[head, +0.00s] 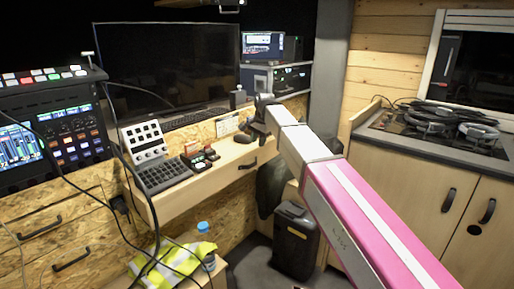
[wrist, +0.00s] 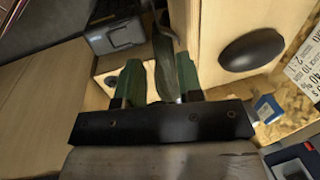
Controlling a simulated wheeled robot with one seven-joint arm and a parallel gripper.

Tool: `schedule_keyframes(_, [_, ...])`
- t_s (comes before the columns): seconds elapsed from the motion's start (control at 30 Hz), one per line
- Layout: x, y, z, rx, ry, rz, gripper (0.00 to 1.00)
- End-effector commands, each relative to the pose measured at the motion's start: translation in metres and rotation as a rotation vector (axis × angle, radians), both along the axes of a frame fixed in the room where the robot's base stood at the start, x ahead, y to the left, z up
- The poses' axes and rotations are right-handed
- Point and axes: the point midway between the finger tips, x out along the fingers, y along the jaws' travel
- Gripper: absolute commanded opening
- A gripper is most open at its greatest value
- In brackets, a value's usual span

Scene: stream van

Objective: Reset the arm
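My arm reaches from the lower right of the head view to the narrow wooden desk (head: 185,197). My gripper (head: 258,118) is small and dark there, over the desk's right end by a drawer handle. In the wrist view my gripper (wrist: 158,82) shows two dark green fingers with a gap between them, so it looks open. A dark strip (wrist: 163,45) shows in or behind the gap. I cannot tell its depth, but no grasp is clear.
A black bin (head: 295,240) stands on the floor below my arm. A control keypad (head: 160,175) and small devices sit on the desk. A monitor (head: 170,65) stands behind. A yellow vest (head: 172,262) lies lower left.

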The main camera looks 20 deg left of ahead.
Motion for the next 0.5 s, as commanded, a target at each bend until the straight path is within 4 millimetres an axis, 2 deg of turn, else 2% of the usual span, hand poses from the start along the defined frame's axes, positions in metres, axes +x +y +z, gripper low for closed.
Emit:
schedule_keyframes(0.37, [0.0, -0.001, 0.003, -0.001, 0.001, 0.0, 0.34])
schedule_keyframes(0.43, [0.0, -0.005, 0.0, -0.002, 0.001, 0.001, 0.34])
schedule_keyframes(0.5, [0.0, -0.017, -0.009, -0.007, -0.001, 0.005, 0.34])
